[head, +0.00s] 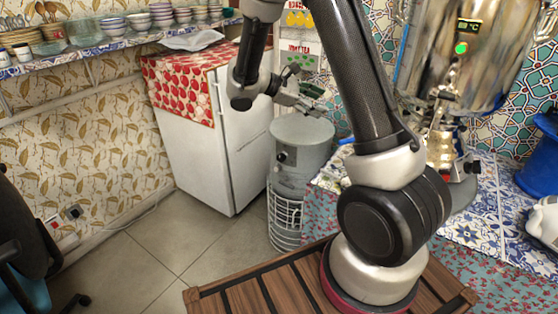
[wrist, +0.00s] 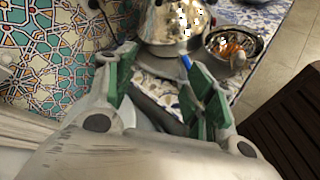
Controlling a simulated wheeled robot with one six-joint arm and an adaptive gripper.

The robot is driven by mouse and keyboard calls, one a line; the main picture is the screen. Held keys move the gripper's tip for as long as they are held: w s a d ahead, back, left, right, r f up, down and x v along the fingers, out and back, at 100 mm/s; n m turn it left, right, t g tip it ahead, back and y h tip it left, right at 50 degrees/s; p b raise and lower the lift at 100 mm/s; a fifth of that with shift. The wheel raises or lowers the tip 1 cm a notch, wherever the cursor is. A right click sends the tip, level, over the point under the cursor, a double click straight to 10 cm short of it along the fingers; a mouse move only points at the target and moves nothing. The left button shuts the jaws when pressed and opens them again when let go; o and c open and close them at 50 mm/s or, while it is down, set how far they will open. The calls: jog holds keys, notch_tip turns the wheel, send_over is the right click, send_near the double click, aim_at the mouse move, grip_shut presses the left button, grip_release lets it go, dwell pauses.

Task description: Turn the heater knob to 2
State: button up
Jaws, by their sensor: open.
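A grey cylindrical heater (head: 312,140) stands on the floor in the middle of the head view, with a wire guard around its lower part. A small dark round knob (head: 283,157) shows on its front; its setting is too small to read. The shiny metal samovar (head: 445,75) stands on the counter at the right, with a lit green display. A dark knob-like part (head: 471,166) shows at its base. My gripper (head: 308,92) is raised above the grey heater, open and empty, touching neither. In the wrist view my gripper (wrist: 158,66) has its green-padded fingers spread.
A white fridge (head: 205,130) with a red patterned cover stands left of the grey heater. The tiled counter (head: 475,230) is at the right, with a blue container (head: 540,160). A metal bowl (wrist: 233,42) shows in the wrist view.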

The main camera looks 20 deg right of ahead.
jog(key=w+a+f+n+t+h, duration=0.45)
jog(key=w+f+n, duration=0.35)
jog(key=f, duration=0.5)
jog(key=n+t+y, duration=0.2)
jog(key=n+t, duration=0.5)
send_near(280, 158)
jog(key=d, duration=0.2)
jog(key=x, duration=0.5)
jog(key=w+x, duration=0.1)
jog(key=x, duration=0.1)
jog(key=shift+w+f, duration=0.1)
jog(key=shift+w, duration=0.05)
jog(key=c, duration=1)
